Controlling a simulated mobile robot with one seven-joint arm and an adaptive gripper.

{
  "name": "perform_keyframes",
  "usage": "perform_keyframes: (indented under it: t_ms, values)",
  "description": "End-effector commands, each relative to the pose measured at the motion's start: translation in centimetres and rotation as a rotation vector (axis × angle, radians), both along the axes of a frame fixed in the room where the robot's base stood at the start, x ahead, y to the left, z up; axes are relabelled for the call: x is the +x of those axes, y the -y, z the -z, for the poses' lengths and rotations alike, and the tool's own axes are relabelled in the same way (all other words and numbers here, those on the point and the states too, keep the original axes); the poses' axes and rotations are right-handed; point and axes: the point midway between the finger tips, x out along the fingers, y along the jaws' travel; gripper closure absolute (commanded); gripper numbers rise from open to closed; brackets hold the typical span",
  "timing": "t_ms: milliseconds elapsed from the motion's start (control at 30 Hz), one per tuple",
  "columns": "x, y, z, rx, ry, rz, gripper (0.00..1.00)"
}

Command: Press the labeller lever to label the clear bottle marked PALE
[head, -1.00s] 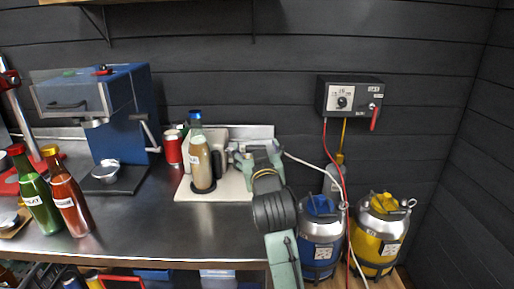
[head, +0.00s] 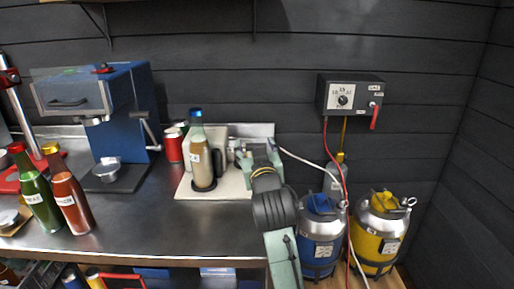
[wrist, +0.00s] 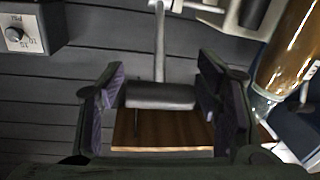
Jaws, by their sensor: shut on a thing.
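The clear bottle (head: 202,170) with amber liquid, a blue cap and a small white label stands upright on a dark round seat on the labeller (head: 232,190), a cream-based device on the bench. It also shows at the upper right of the wrist view (wrist: 294,50), tilted in the picture. The labeller lever (wrist: 160,95) has a dark cylindrical grip on a pale rod and lies between my fingers. My gripper (wrist: 160,98) is shut on that grip, to the right of the bottle. In the head view my own arm largely hides the lever.
A green bottle (head: 40,200) and a red-brown bottle (head: 70,200) stand at the bench's left. A blue machine (head: 125,110) and a red can (head: 173,148) stand behind. Blue (head: 318,240) and yellow (head: 378,235) kegs stand right of the bench, below a gas box (head: 349,95).

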Motion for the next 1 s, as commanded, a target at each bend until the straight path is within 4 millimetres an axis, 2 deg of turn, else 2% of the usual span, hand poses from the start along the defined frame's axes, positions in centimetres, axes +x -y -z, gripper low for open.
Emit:
perform_keyframes:
  t_ms: [33, 100, 233, 500, 700, 1000]
  values:
    - [0.1, 0.7, -0.1, 0.001, 0.002, 0.015, 0.87]
    - [0.1, 0.7, -0.1, 0.001, 0.002, 0.016, 0.92]
    - [0.0, 0.8, 0.3, 0.001, 0.013, 0.016, 0.92]
    - [-0.6, 0.8, 1.9, 0.004, 0.115, 0.017, 0.92]
    - [-1.1, 0.8, 3.5, 0.003, 0.118, 0.017, 0.91]
    - [-1.1, 1.0, 3.5, 0.003, 0.114, 0.021, 0.92]
